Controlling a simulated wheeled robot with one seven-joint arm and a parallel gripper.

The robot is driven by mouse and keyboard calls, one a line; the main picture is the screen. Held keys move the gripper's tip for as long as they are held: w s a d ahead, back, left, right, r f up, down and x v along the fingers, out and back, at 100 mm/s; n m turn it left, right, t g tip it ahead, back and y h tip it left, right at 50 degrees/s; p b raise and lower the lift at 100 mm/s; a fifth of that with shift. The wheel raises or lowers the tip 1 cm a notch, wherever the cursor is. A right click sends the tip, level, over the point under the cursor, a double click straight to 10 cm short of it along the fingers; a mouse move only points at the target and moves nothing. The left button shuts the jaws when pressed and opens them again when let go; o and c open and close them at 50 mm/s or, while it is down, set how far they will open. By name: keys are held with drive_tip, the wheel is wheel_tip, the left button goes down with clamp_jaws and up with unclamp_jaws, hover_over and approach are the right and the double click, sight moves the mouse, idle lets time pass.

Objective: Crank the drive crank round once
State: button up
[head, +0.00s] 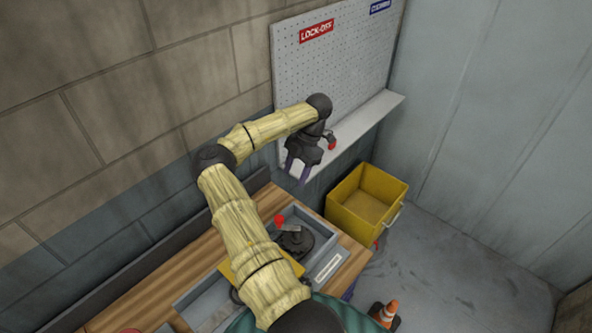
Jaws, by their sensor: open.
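The drive crank (290,228) sits on a dark round base (296,244) in a grey-framed recess of the wooden table (345,247). Its short grey arm has a red knob (279,219) at its upper left end. My gripper (297,174) hangs above and beyond the crank, in front of the pegboard's ledge. Its purple fingers point down and stand apart with nothing between them. It is clear of the crank. My arm crosses the picture and hides part of the table left of the crank.
A pegboard (345,75) with a red "LOCK-OFF" label and a ledge (375,115) is on the wall. A small red-ended item (332,146) shows beside my gripper. A yellow bin (345,212) stands right of the table, and an orange cone (389,311) on the floor.

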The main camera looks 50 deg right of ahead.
drive_tip(key=r+n+h+b, duration=0.2)
drive_tip(key=n+h+b, duration=0.55)
drive_tip(key=n, duration=1.45)
hover_over(278, 218)
drive_tip(key=b, duration=0.3)
drive_tip(key=y, duration=0.3)
drive_tip(key=shift+s+a+f+g+h, duration=0.15)
drive_tip(key=shift+a+f+g+h, duration=0.1)
drive_tip(key=shift+a+g, duration=0.1)
drive_tip(key=f, duration=0.5)
drive_tip(key=f+p, duration=0.1)
drive_tip(key=f, duration=0.5)
drive_tip(key=f+p, duration=0.1)
drive_tip(key=f, duration=0.5)
drive_tip(key=shift+d+f, duration=0.25)
drive_tip(key=shift+d, duration=0.15)
drive_tip(key=shift+c, duration=0.2)
